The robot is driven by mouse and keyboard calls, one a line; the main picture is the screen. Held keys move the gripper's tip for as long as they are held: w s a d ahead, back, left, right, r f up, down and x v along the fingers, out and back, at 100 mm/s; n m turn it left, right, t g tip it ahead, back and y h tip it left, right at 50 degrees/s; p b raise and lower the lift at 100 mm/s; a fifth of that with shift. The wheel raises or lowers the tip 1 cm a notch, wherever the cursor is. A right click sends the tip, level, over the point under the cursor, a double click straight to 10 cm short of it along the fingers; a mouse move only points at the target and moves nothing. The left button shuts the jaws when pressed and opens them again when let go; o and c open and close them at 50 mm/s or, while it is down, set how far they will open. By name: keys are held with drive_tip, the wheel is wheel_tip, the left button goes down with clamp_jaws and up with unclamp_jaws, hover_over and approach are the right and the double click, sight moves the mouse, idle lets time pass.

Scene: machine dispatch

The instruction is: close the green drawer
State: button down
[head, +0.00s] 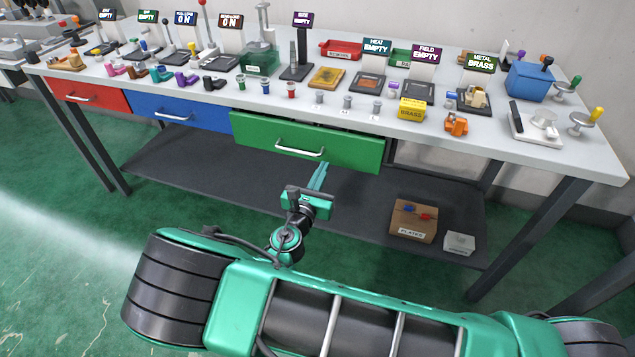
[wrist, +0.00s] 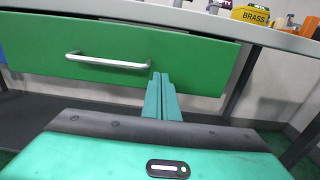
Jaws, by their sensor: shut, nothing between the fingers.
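The green drawer (head: 345,150) is under the right middle part of the table and stands out a little from the blue and red drawer fronts. Its silver bar handle (head: 299,149) is on the front. In the wrist view the green drawer front (wrist: 200,62) fills the upper part, with the handle (wrist: 108,60) left of my fingers. My gripper (head: 319,175) is shut and empty, just below and in front of the drawer. In the wrist view my shut gripper (wrist: 160,78) overlaps the drawer's lower right area. I cannot tell whether the fingertips touch it.
The blue drawer (head: 180,113) and red drawer (head: 88,95) are flush to the left. The tabletop (head: 560,158) carries many small parts, signs and trays. A dark lower shelf (head: 350,217) holds a brown plates box (head: 412,221) and a small white box (head: 459,243).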

sight(331, 152)
drive_tip(key=shift+x, duration=2.55)
drive_tip(key=shift+w, duration=0.1)
drive_tip(key=x, duration=0.4)
drive_tip(key=shift+w, duration=0.1)
drive_tip(key=shift+r, duration=0.2)
drive_tip(key=shift+w+r, duration=0.1)
drive_tip(key=shift+d, duration=0.1)
